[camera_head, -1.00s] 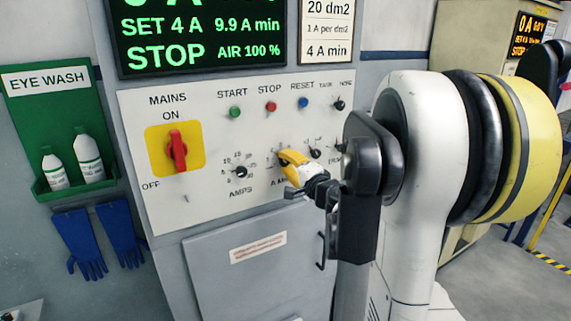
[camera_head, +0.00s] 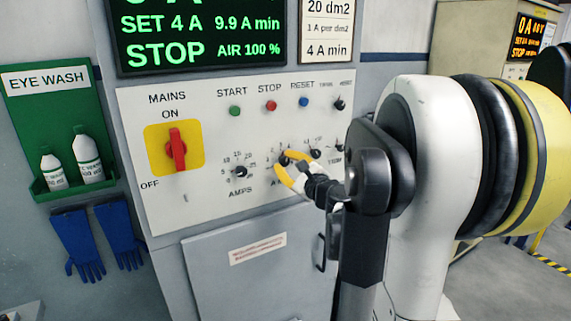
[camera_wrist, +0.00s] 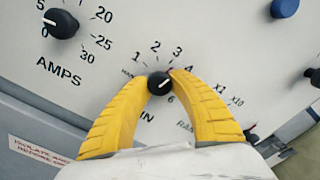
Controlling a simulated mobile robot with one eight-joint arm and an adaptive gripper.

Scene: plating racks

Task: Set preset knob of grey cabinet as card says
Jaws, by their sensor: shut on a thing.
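My gripper (camera_wrist: 158,79) has its yellow fingers closed on either side of a small black knob (camera_wrist: 159,83) above partly covered lettering ending in "IN". Its scale shows "1", "2", "3", "4" and "6"; my fingers cover part of it. In the head view my gripper (camera_head: 295,161) is at this knob on the grey cabinet's (camera_head: 212,217) pale panel. The card (camera_head: 327,30) reads "20 dm2", "1 A per dm2", "4 A min". The green display (camera_head: 200,38) reads "SET 4 A", "9.9 A min", "STOP", "AIR 100 %".
The AMPS knob (camera_wrist: 61,23) is left of my fingers. A blue button (camera_wrist: 284,8) and the range knob (camera_wrist: 251,136) are to the right. The red mains switch (camera_head: 177,149) is further left. A door handle (camera_head: 319,253) sticks out below.

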